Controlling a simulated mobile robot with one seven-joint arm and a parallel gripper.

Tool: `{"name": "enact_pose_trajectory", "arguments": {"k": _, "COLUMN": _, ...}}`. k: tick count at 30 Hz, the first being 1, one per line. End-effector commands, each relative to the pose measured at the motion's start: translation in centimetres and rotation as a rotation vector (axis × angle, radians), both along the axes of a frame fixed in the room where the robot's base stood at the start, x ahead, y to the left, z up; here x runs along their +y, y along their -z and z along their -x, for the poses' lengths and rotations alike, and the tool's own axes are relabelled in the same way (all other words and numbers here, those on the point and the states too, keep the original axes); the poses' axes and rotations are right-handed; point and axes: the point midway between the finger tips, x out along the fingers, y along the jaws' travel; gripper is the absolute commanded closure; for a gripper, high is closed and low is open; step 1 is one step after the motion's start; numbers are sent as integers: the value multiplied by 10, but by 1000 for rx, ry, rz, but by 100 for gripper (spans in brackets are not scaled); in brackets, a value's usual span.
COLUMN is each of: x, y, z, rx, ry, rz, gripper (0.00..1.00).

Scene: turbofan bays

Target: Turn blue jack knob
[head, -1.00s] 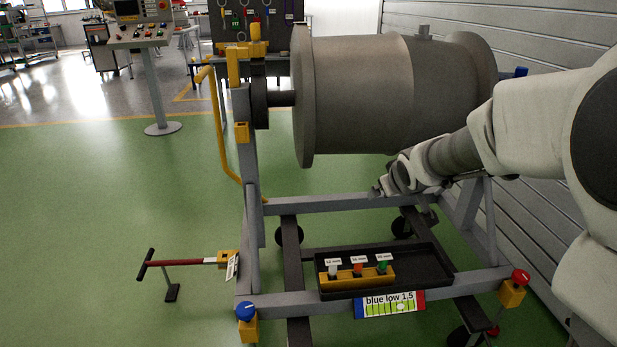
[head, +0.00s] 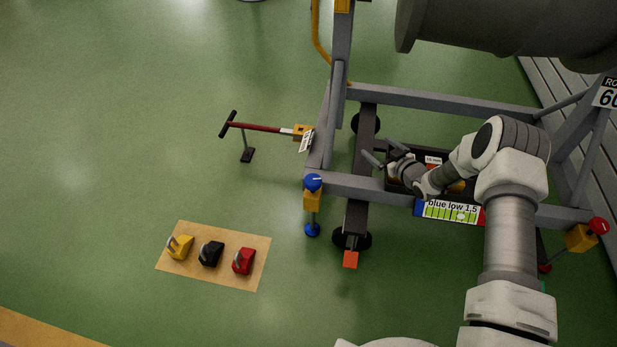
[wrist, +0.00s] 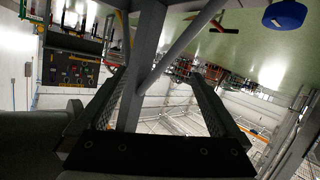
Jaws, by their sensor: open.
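The blue jack knob (head: 313,182) sits on top of a yellow jack block (head: 312,200) at the near left corner of the grey stand. A blue foot (head: 312,230) shows below it. My gripper (head: 374,158) is open and empty, to the right of the knob and apart from it, over the stand's front beam and tray. In the wrist view a blue round knob (wrist: 284,14) shows at the top right, beyond the open fingers (wrist: 165,95). A label reading "blue low 1.5" (head: 451,211) hangs on the front beam, with a green level scale.
A red knob (head: 598,226) on a yellow block stands at the right corner. A red tow bar (head: 262,127) sticks out left. Yellow, black and red chocks (head: 242,261) lie on a tan mat (head: 188,273). The grey engine cylinder (head: 500,25) is above.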

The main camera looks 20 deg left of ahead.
Motion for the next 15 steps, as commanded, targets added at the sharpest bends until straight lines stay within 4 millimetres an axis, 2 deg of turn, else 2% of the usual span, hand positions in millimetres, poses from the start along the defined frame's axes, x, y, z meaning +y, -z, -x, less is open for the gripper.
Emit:
{"name": "enact_pose_trajectory", "arguments": {"k": 1, "x": 8, "y": 25, "z": 13, "rx": 4, "ry": -29, "rz": -32, "gripper": 0}}
{"name": "enact_pose_trajectory", "arguments": {"k": 6, "x": 30, "y": 85, "z": 61, "rx": -7, "ry": -121, "rz": -154, "gripper": 0}}
{"name": "enact_pose_trajectory", "arguments": {"k": 10, "x": 41, "y": 121, "z": 101, "rx": -11, "ry": -176, "rz": -243, "gripper": 0}}
{"name": "enact_pose_trajectory", "arguments": {"k": 15, "x": 47, "y": 148, "z": 140, "rx": -14, "ry": -220, "rz": -328, "gripper": 0}}
